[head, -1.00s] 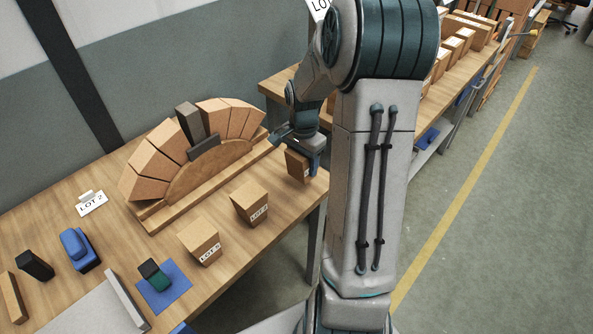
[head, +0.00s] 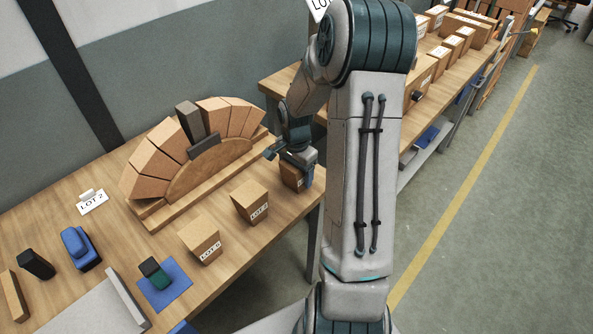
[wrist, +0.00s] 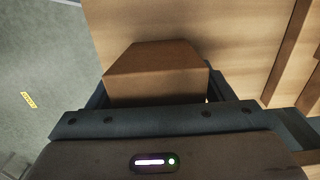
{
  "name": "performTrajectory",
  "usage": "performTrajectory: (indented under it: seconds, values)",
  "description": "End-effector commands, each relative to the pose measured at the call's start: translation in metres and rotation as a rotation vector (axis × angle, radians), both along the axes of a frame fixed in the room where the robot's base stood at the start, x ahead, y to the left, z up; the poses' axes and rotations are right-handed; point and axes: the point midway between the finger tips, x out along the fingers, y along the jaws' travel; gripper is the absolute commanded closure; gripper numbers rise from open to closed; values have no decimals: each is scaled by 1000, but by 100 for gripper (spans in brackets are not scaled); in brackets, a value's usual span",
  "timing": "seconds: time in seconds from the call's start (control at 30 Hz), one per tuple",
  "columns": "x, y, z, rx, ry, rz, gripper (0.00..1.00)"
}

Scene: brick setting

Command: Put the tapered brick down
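The tapered brick (head: 290,178) is orange-brown and upright at the right part of the wooden table (head: 226,228), right of the arch. My gripper (head: 291,166) is over it from above, with a finger on each side. In the wrist view the brick (wrist: 155,75) fills the space between the fingers (wrist: 160,92), and they look closed on its sides. Its base appears at or very near the tabletop; my gripper partly hides it, so contact is hard to tell.
Two labelled bricks stand to its front left, one nearer (head: 250,202) and one farther (head: 205,240). A brick arch on a wooden form (head: 205,175) stands behind them. The table's right edge is close to the held brick. My arm hides part of the second table (head: 432,92).

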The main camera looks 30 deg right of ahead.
Motion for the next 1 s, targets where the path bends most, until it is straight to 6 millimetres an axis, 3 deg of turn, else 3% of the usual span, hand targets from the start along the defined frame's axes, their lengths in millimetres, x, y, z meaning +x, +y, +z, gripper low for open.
performTrajectory:
  seconds: [0.43, 0.8, 1.0]
  values:
    - [0, -1, 9, -2, -2, -1, 20]
    - [1, -1, 85, -3, -5, -2, 20]
    - [1, 0, 114, -1, -3, -1, 20]
